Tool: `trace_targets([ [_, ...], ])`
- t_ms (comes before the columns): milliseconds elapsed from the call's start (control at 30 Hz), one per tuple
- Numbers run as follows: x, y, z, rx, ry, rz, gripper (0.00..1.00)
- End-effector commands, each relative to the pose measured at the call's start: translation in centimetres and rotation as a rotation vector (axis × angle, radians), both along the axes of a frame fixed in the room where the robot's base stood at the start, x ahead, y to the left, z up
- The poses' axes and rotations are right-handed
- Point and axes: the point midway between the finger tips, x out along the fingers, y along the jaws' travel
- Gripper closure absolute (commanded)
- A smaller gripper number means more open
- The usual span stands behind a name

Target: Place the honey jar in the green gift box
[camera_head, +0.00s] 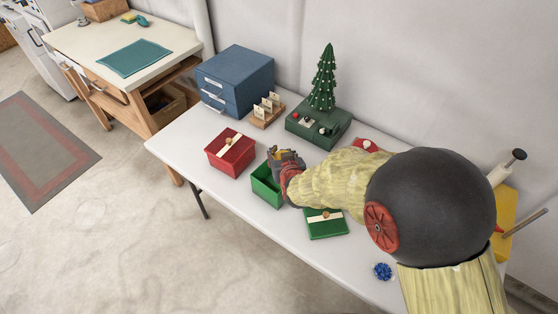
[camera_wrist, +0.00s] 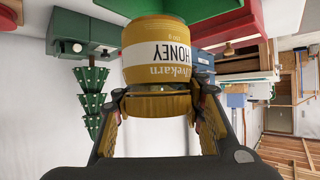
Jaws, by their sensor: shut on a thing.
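The honey jar (camera_wrist: 155,50) is amber with a white HONEY label and a gold lid. In the wrist view, which is upside down, my gripper (camera_wrist: 159,98) is shut around its lid end. The open green gift box (camera_head: 264,191) stands on the white table. In the head view my gripper (camera_head: 287,162) is over the box's back right side and hides part of it; the jar is mostly hidden there. The box also shows in the wrist view (camera_wrist: 220,35), just past the jar's base. I cannot tell whether the base is below the rim.
A red gift box (camera_head: 230,155) stands left of the green box. A green lid with a ribbon (camera_head: 326,226) lies to the right, under my arm. Behind are a small Christmas tree (camera_head: 322,85) on a green base, a card holder (camera_head: 267,111) and blue drawers (camera_head: 235,80).

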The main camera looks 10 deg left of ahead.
Motion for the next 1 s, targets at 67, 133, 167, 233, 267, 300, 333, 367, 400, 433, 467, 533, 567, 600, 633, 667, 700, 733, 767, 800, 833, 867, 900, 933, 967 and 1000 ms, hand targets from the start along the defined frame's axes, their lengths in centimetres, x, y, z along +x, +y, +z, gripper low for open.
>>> trace_targets([
  [67,0.3,0.2,-0.2,0.001,-0.002,0.000,1.00],
  [133,0.5,0.4,-0.6,0.001,-0.003,0.000,1.00],
  [167,0.7,0.5,-0.9,0.001,-0.002,0.000,1.00],
  [233,0.6,0.4,-2.2,-0.001,0.000,0.000,1.00],
  [267,0.5,0.4,-2.7,-0.001,0.001,0.000,1.00],
  [300,0.5,0.4,-3.3,-0.001,0.001,0.001,1.00],
  [333,0.5,0.4,-3.6,0.000,0.000,0.001,1.00],
  [367,0.6,0.4,-3.7,0.000,-0.001,0.001,1.00],
  [400,0.6,0.4,-3.8,0.001,-0.002,0.001,1.00],
  [433,0.6,0.4,-3.8,0.002,-0.003,0.001,1.00],
  [467,0.6,0.4,-3.7,0.002,-0.003,0.001,1.00],
  [533,0.6,0.4,-3.6,0.002,-0.003,0.001,1.00],
  [567,0.6,0.4,-3.6,0.002,-0.003,0.001,1.00],
  [600,0.6,0.4,-3.6,0.002,-0.003,0.001,1.00],
  [633,0.6,0.4,-3.7,0.002,-0.003,0.001,1.00],
  [667,0.6,0.4,-3.7,0.001,-0.003,0.000,1.00],
  [700,0.6,0.4,-3.9,0.001,-0.003,0.000,1.00],
  [733,0.6,0.4,-4.0,0.001,-0.003,0.000,1.00],
  [767,0.6,0.4,-4.1,0.001,-0.003,0.000,1.00],
  [800,0.6,0.4,-4.2,0.001,-0.002,0.000,1.00],
  [833,0.6,0.4,-4.3,0.001,-0.002,0.000,1.00],
  [867,0.6,0.4,-4.4,0.001,-0.002,0.000,1.00],
  [900,0.6,0.4,-4.5,0.001,-0.002,0.000,1.00],
  [933,0.6,0.4,-4.6,0.001,-0.002,0.000,1.00],
  [967,0.6,0.4,-4.6,0.001,-0.002,0.000,1.00],
  [1000,0.6,0.4,-4.8,0.001,-0.002,0.000,1.00],
])
